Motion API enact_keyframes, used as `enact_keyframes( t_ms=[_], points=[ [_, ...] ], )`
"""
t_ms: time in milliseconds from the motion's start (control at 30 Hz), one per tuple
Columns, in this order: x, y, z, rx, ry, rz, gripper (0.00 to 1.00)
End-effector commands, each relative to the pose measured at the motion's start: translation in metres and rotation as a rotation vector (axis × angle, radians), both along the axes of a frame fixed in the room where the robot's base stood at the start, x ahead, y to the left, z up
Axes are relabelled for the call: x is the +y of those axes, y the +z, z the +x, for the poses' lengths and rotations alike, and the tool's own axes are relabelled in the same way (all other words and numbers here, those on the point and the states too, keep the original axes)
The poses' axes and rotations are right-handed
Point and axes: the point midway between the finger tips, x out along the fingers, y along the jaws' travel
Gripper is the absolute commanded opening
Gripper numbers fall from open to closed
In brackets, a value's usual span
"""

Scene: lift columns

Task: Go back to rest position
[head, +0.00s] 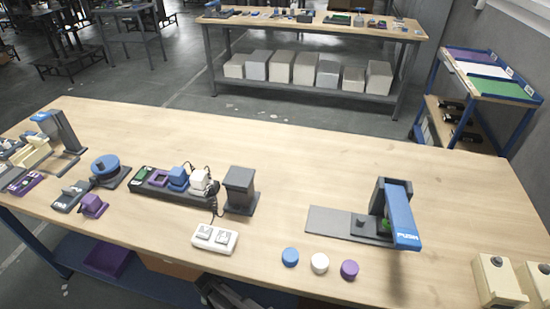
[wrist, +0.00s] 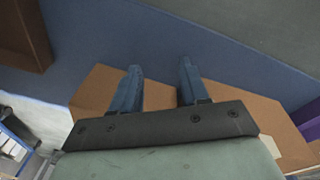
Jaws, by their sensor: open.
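My gripper (wrist: 160,80) shows in the wrist view with its two blue fingers spread apart and nothing between them. Below the fingers is a brown cardboard box (wrist: 90,92) on a blue surface. In the head view my arm (head: 228,294) shows only in part at the bottom edge, low in front of the table (head: 310,160). The fingers are hidden there.
On the table stand a blue-armed press marked PUSH (head: 400,215), blue (head: 290,257), white (head: 320,263) and purple (head: 349,270) round caps, a white two-button box (head: 214,238) and a dark fixture row (head: 175,190). The table's middle back is clear.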

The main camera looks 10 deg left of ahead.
Motion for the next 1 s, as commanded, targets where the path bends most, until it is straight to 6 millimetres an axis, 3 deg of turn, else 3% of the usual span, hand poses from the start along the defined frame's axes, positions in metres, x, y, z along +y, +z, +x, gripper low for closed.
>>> enact_keyframes(
  t_ms=[100, 400, 767, 1000],
  points=[
    [-0.043, -0.018, 0.020, 0.036, -0.031, -0.015, 0.45],
    [-0.134, -0.051, 0.050, 0.115, -0.085, -0.033, 0.45],
    [-0.228, -0.076, 0.067, 0.184, -0.129, -0.046, 0.45],
    [-0.291, -0.084, 0.065, 0.234, -0.161, -0.055, 0.45]
  ],
)
